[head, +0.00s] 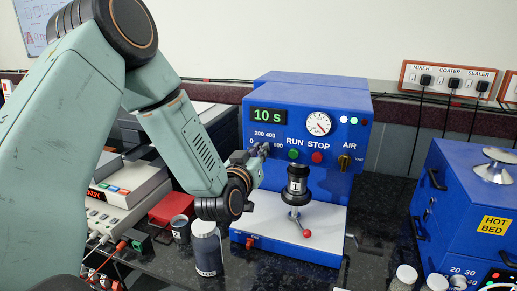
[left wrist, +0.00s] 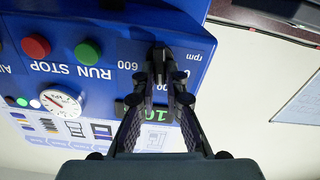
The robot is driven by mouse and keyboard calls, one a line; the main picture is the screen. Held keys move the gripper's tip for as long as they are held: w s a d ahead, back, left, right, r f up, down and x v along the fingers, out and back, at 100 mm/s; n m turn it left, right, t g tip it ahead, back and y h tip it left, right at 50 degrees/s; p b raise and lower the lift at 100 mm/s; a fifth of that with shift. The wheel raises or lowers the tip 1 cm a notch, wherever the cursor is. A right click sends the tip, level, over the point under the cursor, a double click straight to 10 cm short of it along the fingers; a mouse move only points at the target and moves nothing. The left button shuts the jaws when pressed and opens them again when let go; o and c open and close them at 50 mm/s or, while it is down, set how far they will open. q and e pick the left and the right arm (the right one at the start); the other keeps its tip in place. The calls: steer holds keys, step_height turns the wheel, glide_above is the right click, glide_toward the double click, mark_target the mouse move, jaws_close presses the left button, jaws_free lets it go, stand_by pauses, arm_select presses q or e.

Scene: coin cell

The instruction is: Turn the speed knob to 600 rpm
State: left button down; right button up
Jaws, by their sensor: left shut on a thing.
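A blue machine (head: 310,100) stands on the dark bench, its display (head: 268,116) reading "10 s". The speed scale (head: 268,134), marked 0, 200, 400 and 600, is on its front panel below the display. My left gripper (head: 258,152) reaches the panel at this scale and is shut on the speed knob. In the left wrist view, upside down, the fingertips (left wrist: 161,62) close at the knob, beside the "600" mark and near "rpm". The fingers hide the knob, so I cannot tell where it points. My right gripper is not in view.
Right of the knob are the green RUN button (head: 293,154), red STOP button (head: 317,157), a gauge (head: 318,124) and the AIR switch (head: 345,162). A black-topped press (head: 297,180) stands on the machine's base. A dark jar (head: 207,250) stands below my wrist. A blue hot bed (head: 470,200) is at right.

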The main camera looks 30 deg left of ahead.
arm_select(q)
steer(key=shift+w+d+f+m+p, duration=0.1)
steer(key=shift+d+m+p, duration=0.1)
steer(key=shift+m+p, duration=1.8)
steer(key=shift+w+d+f+m+p, duration=0.2)
steer(key=shift+m+p, duration=0.55)
steer(key=shift+m, duration=2.45)
steer(key=shift+s+d+r+m+p, duration=0.1)
steer(key=shift+d+m+p, duration=0.15)
steer(key=shift+m+p, duration=1.75)
steer(key=shift+m+b, duration=0.6)
steer(key=shift+m, duration=0.1)
steer(key=c, duration=1.5)
jaws_free()
steer(key=shift+o, duration=0.5)
steer(key=shift+f, duration=0.1)
steer(key=shift+f, duration=0.1)
